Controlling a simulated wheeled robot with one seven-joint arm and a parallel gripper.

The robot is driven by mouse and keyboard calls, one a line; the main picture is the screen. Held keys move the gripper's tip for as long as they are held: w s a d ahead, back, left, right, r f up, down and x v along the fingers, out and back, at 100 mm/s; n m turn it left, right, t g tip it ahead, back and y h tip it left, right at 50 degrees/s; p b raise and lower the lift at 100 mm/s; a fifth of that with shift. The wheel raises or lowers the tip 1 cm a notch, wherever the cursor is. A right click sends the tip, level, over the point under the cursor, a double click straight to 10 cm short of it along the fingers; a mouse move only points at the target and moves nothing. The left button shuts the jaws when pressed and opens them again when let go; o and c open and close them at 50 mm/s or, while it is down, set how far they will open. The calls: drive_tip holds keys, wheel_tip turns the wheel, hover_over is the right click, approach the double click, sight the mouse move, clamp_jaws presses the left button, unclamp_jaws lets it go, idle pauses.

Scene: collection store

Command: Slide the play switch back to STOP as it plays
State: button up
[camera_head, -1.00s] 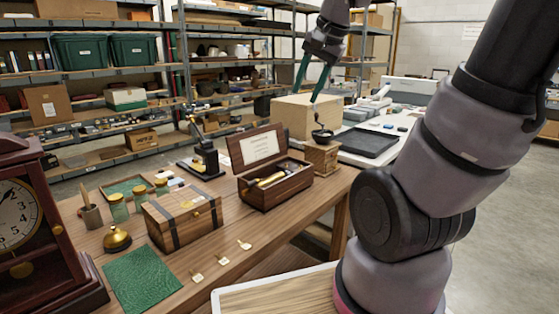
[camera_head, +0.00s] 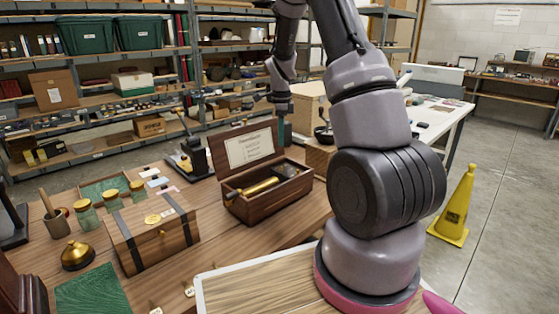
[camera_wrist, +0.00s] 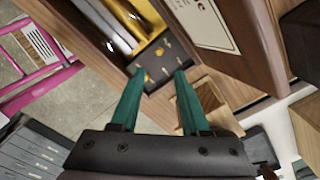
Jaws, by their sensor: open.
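The music box (camera_head: 264,207) is a dark wooden box on the bench with its lid (camera_head: 249,146) raised and a printed card inside the lid. A brass cylinder (camera_head: 259,187) lies in it. In the wrist view the brass cylinder (camera_wrist: 122,30) shows at the top. Beside it is a dark plate (camera_wrist: 161,63) with small pale levers and a brass knob. I cannot tell which lever is the play switch or read any marking. My gripper (camera_wrist: 159,72) is open, its two teal fingers apart, over the plate's near edge. In the head view my gripper (camera_head: 282,131) is beside the lid's right edge.
A wooden chest (camera_head: 152,232), a brass bell (camera_head: 77,256) and glass jars (camera_head: 88,217) stand left of the music box. A wooden coffee grinder (camera_head: 318,157) stands close behind its right end. A yellow cone (camera_head: 455,205) stands on the floor at right.

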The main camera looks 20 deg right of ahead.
sight(281, 168)
wheel_tip(281, 168, down, 10)
drive_tip(key=shift+f, duration=0.15)
drive_tip(key=shift+c, duration=0.3)
clamp_jaws()
drive_tip(key=shift+s, duration=0.1)
idle(1.3)
